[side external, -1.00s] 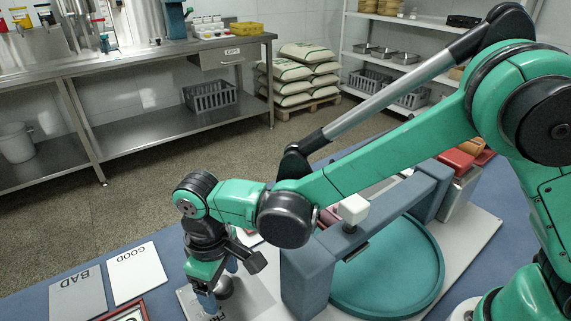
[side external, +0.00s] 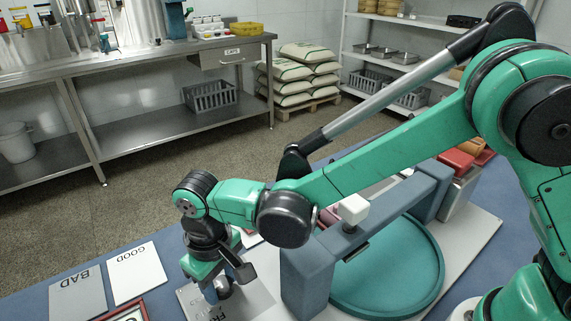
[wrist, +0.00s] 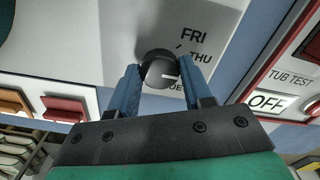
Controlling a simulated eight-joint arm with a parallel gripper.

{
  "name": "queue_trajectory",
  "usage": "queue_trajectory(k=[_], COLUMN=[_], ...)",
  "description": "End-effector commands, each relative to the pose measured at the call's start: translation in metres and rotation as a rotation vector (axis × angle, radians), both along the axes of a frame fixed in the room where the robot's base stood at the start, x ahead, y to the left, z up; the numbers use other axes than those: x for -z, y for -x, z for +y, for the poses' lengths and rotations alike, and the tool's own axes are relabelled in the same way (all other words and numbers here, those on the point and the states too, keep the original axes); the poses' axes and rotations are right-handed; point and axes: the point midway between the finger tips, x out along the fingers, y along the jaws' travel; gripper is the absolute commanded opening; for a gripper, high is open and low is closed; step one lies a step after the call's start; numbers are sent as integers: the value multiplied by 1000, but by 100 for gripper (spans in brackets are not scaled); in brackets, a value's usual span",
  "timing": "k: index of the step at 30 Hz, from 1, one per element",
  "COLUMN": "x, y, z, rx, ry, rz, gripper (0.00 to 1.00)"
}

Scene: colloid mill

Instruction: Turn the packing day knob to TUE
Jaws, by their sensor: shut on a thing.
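The packing day knob (wrist: 158,72) is dark and round with a white pointer line, on a pale panel (wrist: 105,35). My gripper (wrist: 160,70) is shut on it, one blue finger on each side. FRI (wrist: 194,35) is above THU. Other labels may be hidden behind the right finger. In the side view my gripper (side external: 215,292) is low over the panel (side external: 252,293), and the knob is mostly hidden.
A blue-grey frame (side external: 305,280) with a white block (side external: 353,208) stands right of my gripper, over a round teal tray (side external: 430,285). GOOD (side external: 137,275) and BAD (side external: 77,297) plates lie left. An OFF sign (wrist: 267,102) and red (wrist: 63,108) and orange parts flank the panel.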

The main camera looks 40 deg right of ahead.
Motion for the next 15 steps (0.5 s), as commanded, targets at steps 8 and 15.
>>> queue_trajectory(k=[8, 15], x=[-1, -1], y=[0, 0], z=[0, 0], rx=[262, 489], ry=[-1, -1], rz=[-1, -1], gripper=[0, 0])
